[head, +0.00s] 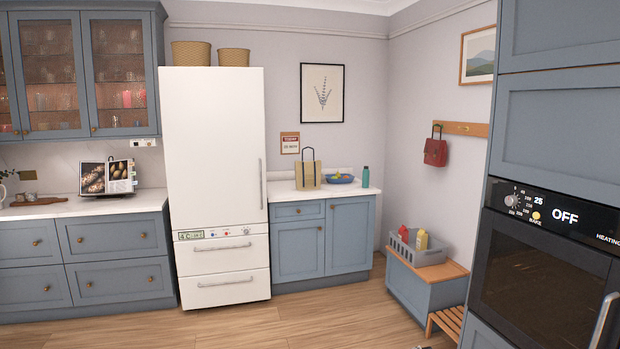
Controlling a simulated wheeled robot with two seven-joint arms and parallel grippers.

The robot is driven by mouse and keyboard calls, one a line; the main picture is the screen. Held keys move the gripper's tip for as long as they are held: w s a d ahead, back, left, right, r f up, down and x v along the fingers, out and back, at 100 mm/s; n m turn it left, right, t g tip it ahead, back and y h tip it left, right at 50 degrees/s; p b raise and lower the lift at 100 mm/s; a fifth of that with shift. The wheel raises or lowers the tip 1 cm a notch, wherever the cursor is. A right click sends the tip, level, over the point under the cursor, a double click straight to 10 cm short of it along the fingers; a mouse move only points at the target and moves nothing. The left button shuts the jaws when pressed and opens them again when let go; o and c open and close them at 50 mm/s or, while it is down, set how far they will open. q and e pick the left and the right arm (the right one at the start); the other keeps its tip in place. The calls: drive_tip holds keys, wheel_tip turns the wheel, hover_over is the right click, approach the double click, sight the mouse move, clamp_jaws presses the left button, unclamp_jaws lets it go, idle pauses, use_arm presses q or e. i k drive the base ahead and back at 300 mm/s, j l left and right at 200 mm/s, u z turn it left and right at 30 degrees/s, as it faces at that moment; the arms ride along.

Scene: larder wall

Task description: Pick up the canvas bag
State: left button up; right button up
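The canvas bag (308,178) is tan with dark upright handles. It stands upright on the short white counter (283,188) to the right of the white fridge, against the wall side. A blue bowl (341,178) with yellow and green contents is just to its right.
A green bottle (365,177) stands at the counter's right end. A grey crate (420,252) with bottles sits on a blue bench (425,290). A red bag (436,151) hangs on the wall. An oven (545,285) fills the near right. The wooden floor (300,325) ahead is clear.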

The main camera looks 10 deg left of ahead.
sight(308, 174)
drive_tip(key=i+j+u, duration=0.35)
drive_tip(key=i, duration=0.5)
drive_tip(key=i+u, duration=0.3)
drive_tip(key=i, duration=2.25)
